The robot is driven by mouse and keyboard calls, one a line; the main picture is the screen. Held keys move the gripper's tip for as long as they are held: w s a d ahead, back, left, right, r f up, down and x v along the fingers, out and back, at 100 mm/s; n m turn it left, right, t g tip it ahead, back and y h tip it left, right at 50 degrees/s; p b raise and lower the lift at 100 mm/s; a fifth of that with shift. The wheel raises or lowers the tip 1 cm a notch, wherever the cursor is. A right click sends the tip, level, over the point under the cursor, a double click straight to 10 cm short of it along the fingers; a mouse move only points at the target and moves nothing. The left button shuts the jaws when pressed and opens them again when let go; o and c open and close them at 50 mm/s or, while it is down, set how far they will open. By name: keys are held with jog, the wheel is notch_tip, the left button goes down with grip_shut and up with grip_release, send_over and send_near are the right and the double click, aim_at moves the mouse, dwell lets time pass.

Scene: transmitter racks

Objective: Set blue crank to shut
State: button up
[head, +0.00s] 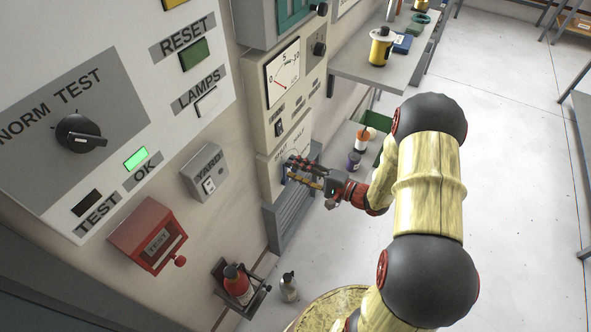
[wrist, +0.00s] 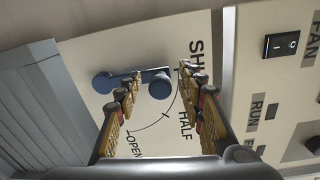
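The blue crank (wrist: 132,77) is on a pale panel in the wrist view, its round hub at left and its knob at right. A printed arc beside it carries the words OPEN, HALF and a partly hidden SHUT. The crank's arm points toward the SHUT end of the arc. My gripper (wrist: 160,76) is open, with one finger on each side of the knob. I cannot tell whether either finger touches it. In the head view my gripper (head: 305,172) is at the lower panel and hides most of the crank.
A grey louvred box (head: 291,214) sits below the panel. A fan switch (wrist: 281,44) is at right in the wrist view. Shelves (head: 385,80) with spools stand beyond. The floor at right is largely clear.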

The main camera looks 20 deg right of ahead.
jog(key=shift+d, duration=0.1)
jog(key=v, duration=1.2)
jog(key=shift+f, duration=0.1)
dwell(0.3)
